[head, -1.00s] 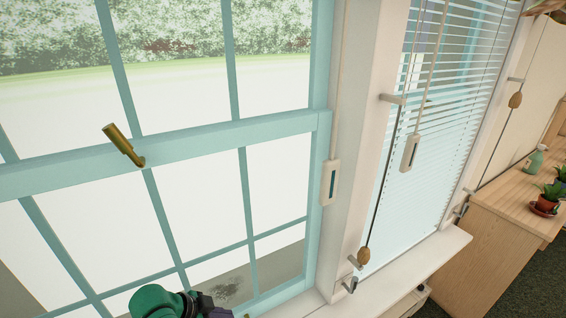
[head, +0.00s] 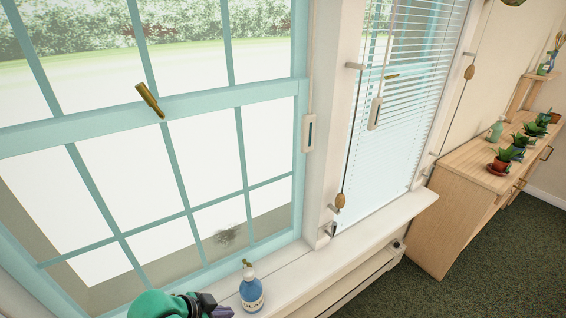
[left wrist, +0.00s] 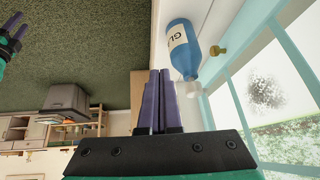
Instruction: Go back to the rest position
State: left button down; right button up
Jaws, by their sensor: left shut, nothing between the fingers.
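My left gripper (head: 222,312) shows at the bottom edge of the head view, just left of a blue bottle and in front of the window. In the left wrist view its purple fingers (left wrist: 160,72) are together with nothing between them. The bottle (left wrist: 181,50) stands beside them, apart from the fingers. Part of my right gripper (left wrist: 17,27) shows at the top left of the left wrist view, over the carpet, too small to tell its opening. The right gripper is outside the head view.
The blue bottle (head: 252,291) stands on the white sill (head: 290,272). The teal-framed window (head: 115,130) has a brass handle (head: 150,100) and a dark smudge (head: 228,237). A wooden cabinet (head: 462,215) with potted plants stands at right. The carpet (head: 480,265) there is clear.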

pick_arm(q)
jog(key=s+a+n+g+y, duration=0.1)
jog(key=s+a+n+y, duration=0.3)
jog(key=s+a+n, duration=0.5)
jog(key=s+f+m+g, duration=0.1)
jog(key=s+f, duration=0.1)
jog(key=f, duration=1)
jog(key=s+f+g, duration=0.1)
jog(key=s+f, duration=0.1)
jog(key=f, duration=0.9)
jog(key=s+a+f+g, duration=0.1)
jog(key=s+a+f, duration=0.1)
jog(key=s+f, duration=1.2)
jog(key=shift+s+a+m+y, duration=0.3)
jog(key=shift+s+a, duration=0.1)
jog(key=shift+s, duration=0.85)
pick_arm(e)
jog(key=shift+s+d, duration=0.15)
jog(key=shift+s, duration=0.65)
